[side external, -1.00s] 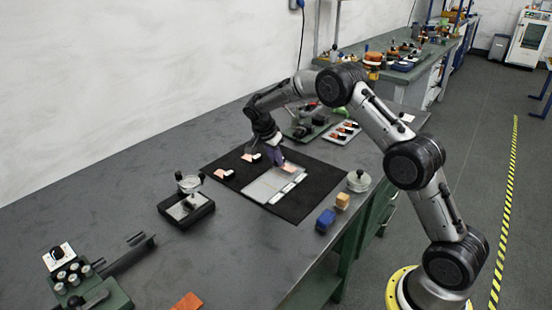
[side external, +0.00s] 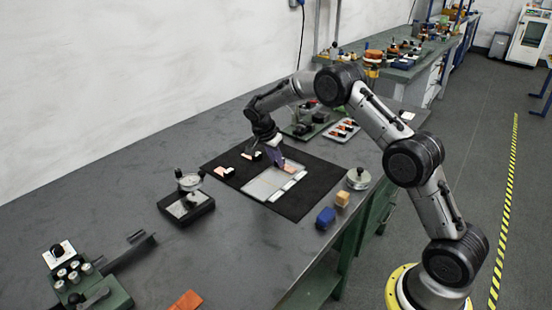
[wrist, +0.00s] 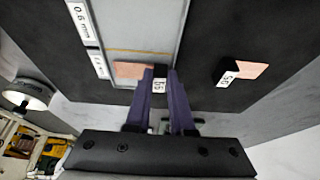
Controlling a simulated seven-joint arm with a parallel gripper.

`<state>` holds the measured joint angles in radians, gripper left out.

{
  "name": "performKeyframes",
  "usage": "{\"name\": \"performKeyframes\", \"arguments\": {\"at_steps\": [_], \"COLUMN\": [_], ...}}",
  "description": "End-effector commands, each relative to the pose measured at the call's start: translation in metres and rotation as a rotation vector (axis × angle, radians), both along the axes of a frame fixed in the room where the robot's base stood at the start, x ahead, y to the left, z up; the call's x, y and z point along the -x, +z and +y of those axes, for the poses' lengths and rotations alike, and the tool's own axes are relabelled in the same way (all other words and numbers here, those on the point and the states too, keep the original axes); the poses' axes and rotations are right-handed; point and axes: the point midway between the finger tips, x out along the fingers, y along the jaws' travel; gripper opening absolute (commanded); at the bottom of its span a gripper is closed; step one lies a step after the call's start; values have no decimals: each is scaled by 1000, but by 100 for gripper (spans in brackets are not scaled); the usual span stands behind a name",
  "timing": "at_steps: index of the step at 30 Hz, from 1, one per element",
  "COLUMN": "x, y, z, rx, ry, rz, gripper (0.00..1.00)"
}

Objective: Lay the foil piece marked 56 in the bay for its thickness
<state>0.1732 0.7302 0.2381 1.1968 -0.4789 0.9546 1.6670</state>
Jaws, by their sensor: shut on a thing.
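My gripper (wrist: 160,78) has purple fingers closed on the black block (wrist: 159,85) of a foil piece. The block carries a small white label that seems to read 56, though it is small and turned. Its copper foil (wrist: 129,70) sticks out to the left over the grey bay tray (wrist: 125,20), at the tray's end bay. Whether the foil touches the tray floor I cannot tell. In the side view, my gripper (side external: 275,157) is at the far end of the tray (side external: 262,187). White thickness labels line one edge; one reads 0.6 mm (wrist: 82,20).
Another foil piece (wrist: 252,70) with a black block lies on the dark mat (wrist: 225,35); more foil (side external: 222,172) shows left of the tray. A round metal weight (side external: 358,179), blue block (side external: 325,217) and a gauge stand (side external: 187,200) stand around the mat.

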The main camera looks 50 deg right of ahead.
Motion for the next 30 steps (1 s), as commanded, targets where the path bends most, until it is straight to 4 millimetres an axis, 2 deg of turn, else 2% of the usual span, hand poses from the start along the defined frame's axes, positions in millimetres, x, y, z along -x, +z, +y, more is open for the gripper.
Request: {"name": "performKeyframes", "arguments": {"at_steps": [24,25,26,27,30], "x": [0,0,0,0,0], "y": [-6,-6,-6,-6,-6], "z": [0,0,0,0,0], "rx": [-1,-1,-1,-1,-1], "ry": [1,1,1,1,1], "rz": [1,1,1,1,1], "gripper": [0,23,28,31,31]}}
